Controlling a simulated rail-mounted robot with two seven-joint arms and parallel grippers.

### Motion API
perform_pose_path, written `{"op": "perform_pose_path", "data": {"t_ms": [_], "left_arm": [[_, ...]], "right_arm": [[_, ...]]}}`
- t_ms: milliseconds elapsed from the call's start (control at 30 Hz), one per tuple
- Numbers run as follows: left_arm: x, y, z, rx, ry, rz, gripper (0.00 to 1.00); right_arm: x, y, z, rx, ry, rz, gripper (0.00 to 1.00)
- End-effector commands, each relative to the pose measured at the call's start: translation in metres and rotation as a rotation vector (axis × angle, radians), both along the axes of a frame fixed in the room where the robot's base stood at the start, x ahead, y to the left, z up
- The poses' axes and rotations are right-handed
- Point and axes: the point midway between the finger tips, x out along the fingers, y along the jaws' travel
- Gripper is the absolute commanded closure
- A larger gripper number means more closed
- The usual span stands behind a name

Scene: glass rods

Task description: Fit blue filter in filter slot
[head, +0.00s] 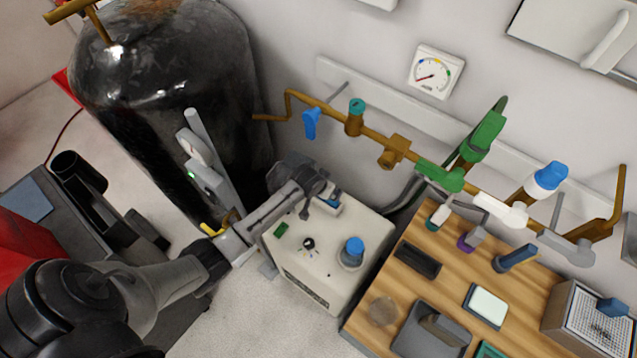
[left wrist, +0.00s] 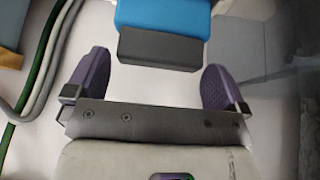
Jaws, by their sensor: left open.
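My left gripper (head: 324,193) is over the back part of the white box-shaped unit (head: 312,285) in the head view. In the left wrist view its two purple finger pads (left wrist: 153,84) are wide apart and empty. A blue block with a dark grey end, which looks like the blue filter (left wrist: 163,18), lies just ahead of the gap between the fingers, apart from both pads. The slot itself cannot be made out. My right gripper is not seen.
The white unit carries a blue-capped knob (head: 353,251) and a small black knob. A wooden bench (head: 387,292) with loose parts stands to the right. Brass pipework (head: 372,132) runs along the wall behind. A large black tank (head: 180,100) stands behind my arm.

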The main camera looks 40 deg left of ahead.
Motion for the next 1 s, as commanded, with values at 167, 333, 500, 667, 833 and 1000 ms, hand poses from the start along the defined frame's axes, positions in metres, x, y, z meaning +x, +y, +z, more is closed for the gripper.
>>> {"op": "perform_pose_path", "data": {"t_ms": [167, 333, 500, 667, 833, 1000], "left_arm": [[-0.016, -0.002, 0.031, 0.001, -0.003, -0.002, 0.0], [-0.031, -0.003, 0.058, 0.001, -0.004, -0.001, 0.0], [-0.043, -0.005, 0.078, -0.001, -0.002, 0.0, 0.0], [-0.05, -0.006, 0.089, -0.001, -0.001, 0.0, 0.0], [-0.053, -0.006, 0.093, 0.0, 0.0, 0.0, 0.0], [-0.078, -0.022, 0.085, 0.007, 0.023, -0.035, 0.0]], "right_arm": [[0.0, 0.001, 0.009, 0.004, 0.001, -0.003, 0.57], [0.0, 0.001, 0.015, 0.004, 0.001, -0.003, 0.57], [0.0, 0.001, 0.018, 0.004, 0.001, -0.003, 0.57], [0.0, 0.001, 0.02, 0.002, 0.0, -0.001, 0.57], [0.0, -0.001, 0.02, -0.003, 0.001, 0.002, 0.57], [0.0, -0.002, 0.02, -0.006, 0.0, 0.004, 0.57]]}}
